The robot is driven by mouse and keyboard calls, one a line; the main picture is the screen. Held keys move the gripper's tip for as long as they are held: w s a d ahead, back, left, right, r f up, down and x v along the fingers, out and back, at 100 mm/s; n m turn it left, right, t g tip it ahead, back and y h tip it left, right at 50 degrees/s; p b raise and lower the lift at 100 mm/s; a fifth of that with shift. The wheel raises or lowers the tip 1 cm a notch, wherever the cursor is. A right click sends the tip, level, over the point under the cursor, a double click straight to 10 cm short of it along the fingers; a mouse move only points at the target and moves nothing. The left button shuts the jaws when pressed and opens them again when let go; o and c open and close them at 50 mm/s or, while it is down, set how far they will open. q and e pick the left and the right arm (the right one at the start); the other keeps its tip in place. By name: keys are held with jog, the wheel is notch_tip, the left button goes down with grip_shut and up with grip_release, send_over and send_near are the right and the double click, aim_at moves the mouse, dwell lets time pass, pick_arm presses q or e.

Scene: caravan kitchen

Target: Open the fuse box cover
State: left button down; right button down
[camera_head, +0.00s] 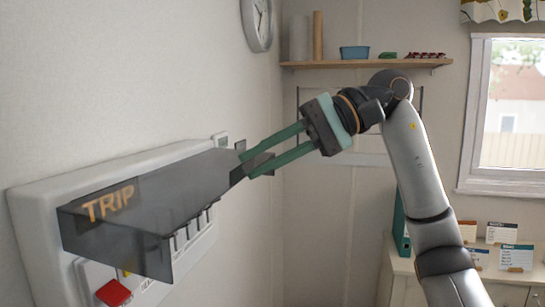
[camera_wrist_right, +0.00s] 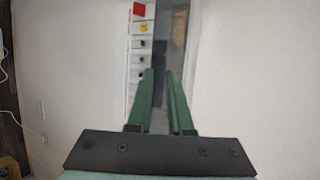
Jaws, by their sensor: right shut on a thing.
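The white fuse box (camera_head: 28,215) is on the wall at the left of the head view. Its smoky, see-through cover (camera_head: 165,195), marked TRIP in orange, is swung out from the box front, with switches visible under it. My right gripper (camera_head: 245,166) has its green fingers shut at the cover's right end, on a small dark tab (camera_head: 238,174). In the right wrist view the gripper (camera_wrist_right: 160,75) points at the cover's grey strip (camera_wrist_right: 173,30), beside the row of switches. My left gripper is out of view.
A red switch (camera_head: 114,292) sits at the box's lower left. A wall shelf (camera_head: 365,64) with small items and a clock (camera_head: 257,22) are higher up. A counter (camera_head: 500,272) with cards is at the lower right, by the window.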

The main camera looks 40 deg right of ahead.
jog(key=shift+w+a+f, duration=0.25)
jog(key=shift+w+f, duration=0.05)
jog(key=shift+f, duration=0.05)
jog(key=c, duration=1)
grip_release()
jog(key=shift+w, duration=0.1)
jog(key=shift+c, duration=0.2)
jog(key=shift+d+r, duration=0.1)
jog(key=shift+s+d+r, duration=0.2)
jog(key=shift+d+r, duration=0.25)
jog(key=shift+d, duration=0.05)
jog(key=v, duration=1.1)
jog(key=shift+s+d, duration=0.2)
jog(key=shift+s, duration=0.2)
